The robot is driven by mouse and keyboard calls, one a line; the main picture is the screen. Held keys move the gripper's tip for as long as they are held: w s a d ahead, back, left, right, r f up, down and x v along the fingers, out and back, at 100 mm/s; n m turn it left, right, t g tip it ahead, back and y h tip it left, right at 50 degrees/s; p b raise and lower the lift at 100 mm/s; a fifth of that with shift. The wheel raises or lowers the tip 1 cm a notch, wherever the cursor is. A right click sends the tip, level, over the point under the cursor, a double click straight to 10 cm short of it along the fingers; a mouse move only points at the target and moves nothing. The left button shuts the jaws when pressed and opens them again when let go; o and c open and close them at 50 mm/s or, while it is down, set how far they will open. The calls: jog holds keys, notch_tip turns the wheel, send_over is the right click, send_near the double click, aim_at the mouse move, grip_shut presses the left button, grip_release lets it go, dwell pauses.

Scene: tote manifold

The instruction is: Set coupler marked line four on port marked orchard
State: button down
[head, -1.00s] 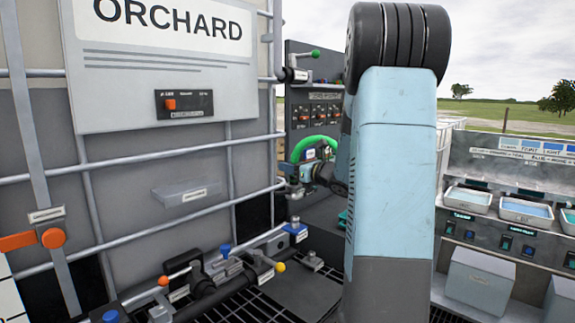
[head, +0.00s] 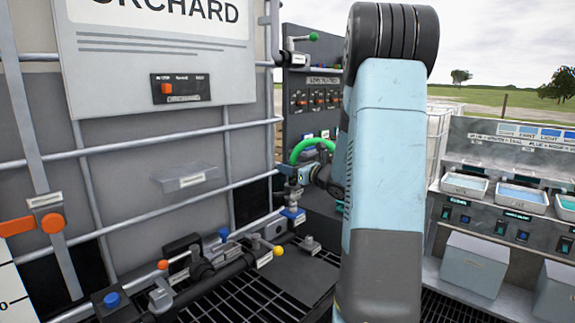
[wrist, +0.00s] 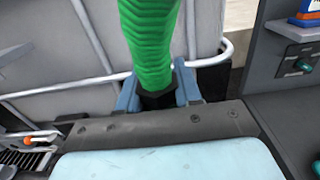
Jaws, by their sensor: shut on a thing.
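My gripper (head: 298,178) is shut on a dark coupler (wrist: 158,97); its blue fingers (wrist: 127,97) lie on both sides of it in the wrist view. A green ribbed hose (wrist: 152,42) rises from the coupler, and it arches above the gripper in the head view (head: 312,145). No line marking on the coupler is readable. A large sign (head: 165,40) reading ORCHARD, its top cut off, hangs on the caged tote. A fitting with a blue collar (head: 292,213) stands just below the gripper, at the end of the pipe manifold; I cannot tell whether the coupler touches it.
The tote's cage bars (head: 150,150) run close beside the gripper. The manifold pipe (head: 215,283) carries blue, orange and yellow knobs over dark grating. A dark control panel (head: 318,98) stands behind. A shelf with trays (head: 520,195) and grey bins (head: 473,264) stands at the right.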

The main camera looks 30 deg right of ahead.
aim_at(289, 181)
jog(key=shift+f, duration=2.4)
jog(key=c, duration=0.7)
grip_release()
jog(key=v, duration=1.3)
jog(key=shift+s, duration=0.4)
